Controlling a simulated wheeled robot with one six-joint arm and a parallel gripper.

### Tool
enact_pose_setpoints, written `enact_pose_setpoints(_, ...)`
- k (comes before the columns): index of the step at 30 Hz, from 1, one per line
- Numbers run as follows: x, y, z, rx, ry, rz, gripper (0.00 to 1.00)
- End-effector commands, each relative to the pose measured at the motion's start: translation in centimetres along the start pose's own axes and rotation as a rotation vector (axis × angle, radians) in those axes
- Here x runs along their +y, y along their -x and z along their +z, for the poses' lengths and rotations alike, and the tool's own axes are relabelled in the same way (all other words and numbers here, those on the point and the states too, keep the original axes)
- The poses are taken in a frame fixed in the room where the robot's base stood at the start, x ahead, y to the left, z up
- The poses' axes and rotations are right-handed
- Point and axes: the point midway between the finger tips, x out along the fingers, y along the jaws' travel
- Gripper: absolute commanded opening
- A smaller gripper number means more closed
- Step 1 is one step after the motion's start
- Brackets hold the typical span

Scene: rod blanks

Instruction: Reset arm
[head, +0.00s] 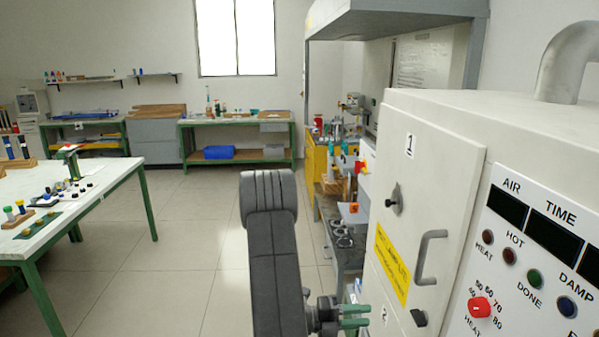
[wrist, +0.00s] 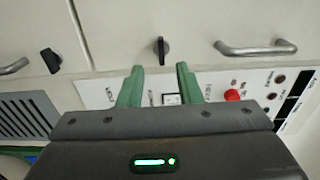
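My gripper (head: 360,316) shows at the bottom of the head view, beside the lower front of the white cabinet (head: 445,150). Its two green fingers also show in the wrist view (wrist: 160,72); they are apart with nothing between them. The fingers point toward the cabinet front, where a black latch knob (wrist: 161,50), a metal handle (wrist: 255,48) and a red knob (wrist: 233,95) show. I cannot tell the exact gap to the cabinet. My dark arm stands in the middle of the head view.
The cabinet's door 1 looks shut, with a grey handle (head: 431,257) sticking out. A white table (head: 110,190) with small parts stands at the left. A green-framed bench (head: 240,122) is at the back. The floor (head: 185,235) between table and arm is clear.

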Motion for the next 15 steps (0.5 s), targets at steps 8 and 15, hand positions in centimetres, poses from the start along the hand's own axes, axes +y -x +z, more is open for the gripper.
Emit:
enact_pose_setpoints(8, -0.1, -1.2, -0.1, 0.004, 0.001, 0.0, 0.32)
enact_pose_setpoints(15, -0.1, -4.3, -0.1, 0.004, 0.0, 0.001, 0.32)
